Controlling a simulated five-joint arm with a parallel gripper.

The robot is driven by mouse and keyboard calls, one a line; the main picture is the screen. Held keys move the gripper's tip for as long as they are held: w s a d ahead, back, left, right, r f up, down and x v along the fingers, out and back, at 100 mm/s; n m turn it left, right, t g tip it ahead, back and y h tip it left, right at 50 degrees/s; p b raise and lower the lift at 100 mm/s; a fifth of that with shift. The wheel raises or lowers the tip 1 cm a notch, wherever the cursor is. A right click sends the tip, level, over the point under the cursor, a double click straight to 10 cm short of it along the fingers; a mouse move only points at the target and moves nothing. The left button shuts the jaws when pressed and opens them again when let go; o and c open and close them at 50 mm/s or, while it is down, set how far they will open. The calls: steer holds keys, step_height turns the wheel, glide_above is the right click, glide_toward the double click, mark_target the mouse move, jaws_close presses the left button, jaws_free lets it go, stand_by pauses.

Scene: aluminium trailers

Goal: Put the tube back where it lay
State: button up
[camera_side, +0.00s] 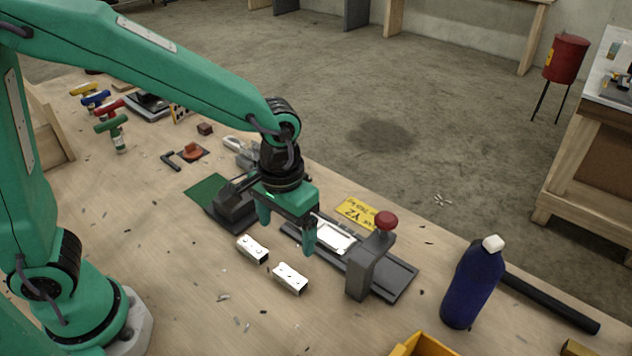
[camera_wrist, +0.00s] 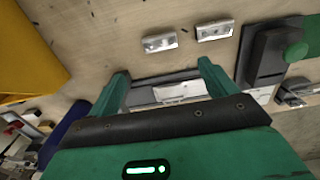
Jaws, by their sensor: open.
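Two short, bright aluminium pieces with dark holes lie on the bench in front of the fixture: a left one (camera_side: 252,249) and a right one (camera_side: 290,278). They also show near the top of the wrist view, one (camera_wrist: 160,42) beside the other (camera_wrist: 215,30). Another bright piece (camera_side: 337,236) lies in the dark fixture (camera_side: 398,279). I cannot tell which of these is the tube. My gripper (camera_side: 287,226) is above the fixture's left part, fingers apart and pointing down. In the wrist view the open fingers (camera_wrist: 163,85) have the fixture between them, with nothing visibly held.
A grey clamp with a red knob (camera_side: 386,221) stands at the fixture's right. A blue bottle (camera_side: 473,285), a black bar (camera_side: 550,302) and a yellow bin (camera_side: 422,346) are farther right. A green mat (camera_side: 205,189) lies left. The front middle bench is mostly clear, with scattered shavings.

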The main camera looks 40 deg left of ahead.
steer(key=s+a+r+t, duration=0.2)
steer(key=s+a+r, duration=0.2)
steer(key=a, duration=0.4)
steer(key=s+a+r+t, duration=0.3)
steer(key=s+a+r, duration=0.2)
steer(key=a+r, duration=0.2)
steer(key=shift+a+r+t, duration=0.25)
steer(key=shift+a+t, duration=0.05)
steer(key=shift+a, duration=0.45)
stand_by(0.8)
